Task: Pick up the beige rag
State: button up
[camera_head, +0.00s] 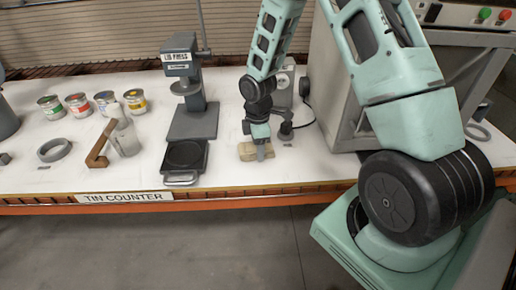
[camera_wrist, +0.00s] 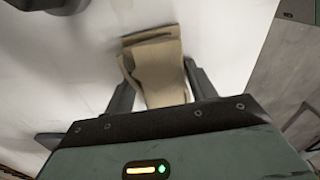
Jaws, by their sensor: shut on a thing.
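The beige rag (camera_head: 249,153) lies low at the white counter top near its front edge, right of the lid press. My gripper (camera_head: 262,152) is down at the rag. In the wrist view the folded rag (camera_wrist: 158,70) sits between the two dark fingers of my gripper (camera_wrist: 160,92), which are shut on it. Its lower end is hidden behind the gripper body. I cannot tell whether the rag is still touching the counter.
The grey lid press (camera_head: 190,110) stands left of my gripper, with a dark plate (camera_head: 184,160) before it. Several paint tins (camera_head: 105,102), a grey ring (camera_head: 54,150) and a clear cup (camera_head: 125,138) are further left. A large grey machine (camera_head: 335,90) stands at right.

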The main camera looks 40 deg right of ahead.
notch_tip(320, 180, up, 10)
jog(key=shift+b, duration=0.6)
jog(key=shift+o, duration=0.5)
